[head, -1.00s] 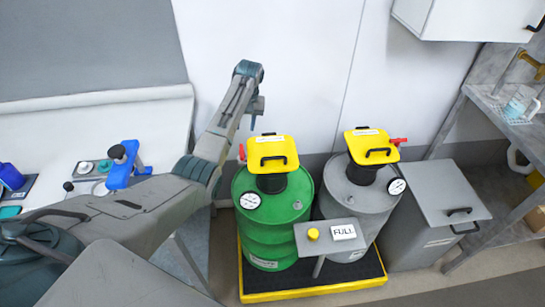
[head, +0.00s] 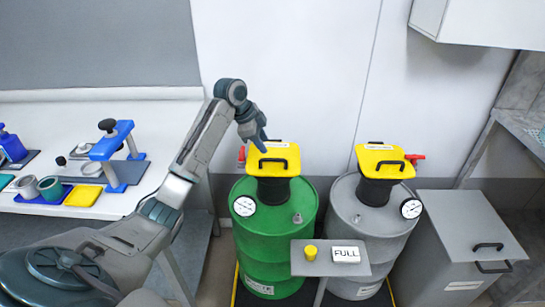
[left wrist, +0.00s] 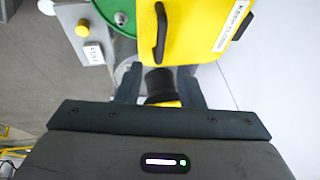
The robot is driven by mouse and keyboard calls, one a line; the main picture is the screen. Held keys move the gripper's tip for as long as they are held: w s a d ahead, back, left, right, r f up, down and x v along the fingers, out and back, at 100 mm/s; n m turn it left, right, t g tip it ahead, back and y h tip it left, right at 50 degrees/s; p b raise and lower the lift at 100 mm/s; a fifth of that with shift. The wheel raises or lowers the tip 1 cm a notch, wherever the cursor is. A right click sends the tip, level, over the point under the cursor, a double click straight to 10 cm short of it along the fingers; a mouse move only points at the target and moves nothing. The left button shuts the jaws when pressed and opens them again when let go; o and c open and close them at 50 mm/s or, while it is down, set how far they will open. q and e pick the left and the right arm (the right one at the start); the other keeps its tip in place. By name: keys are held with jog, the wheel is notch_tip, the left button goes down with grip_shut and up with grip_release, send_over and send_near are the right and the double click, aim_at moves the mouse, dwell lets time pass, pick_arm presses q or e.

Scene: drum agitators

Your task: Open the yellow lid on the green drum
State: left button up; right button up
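The green drum (head: 268,235) stands left of a grey drum. Its yellow lid (head: 273,158) sits down on the black neck, with a black bar handle (head: 273,162) on top. In the left wrist view the lid (left wrist: 193,30) and its handle (left wrist: 160,32) show large, just beyond my fingers. My left gripper (head: 260,143) is at the lid's back left edge, pointing down; whether it touches cannot be told. In the left wrist view its fingers (left wrist: 160,82) are apart, and neither grips the handle. My right gripper is out of view.
The grey drum (head: 368,230) has a similar yellow lid (head: 385,161). A small stand with a yellow button and a "FULL" sign (head: 345,254) is in front. A grey bin (head: 465,240) stands right. A white table (head: 60,110) with tools is left.

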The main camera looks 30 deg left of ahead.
aim_at(271, 160)
pick_arm(q)
jog(key=x, duration=0.7)
jog(key=shift+f+p, duration=0.15)
jog(key=shift+p, duration=0.25)
grip_shut()
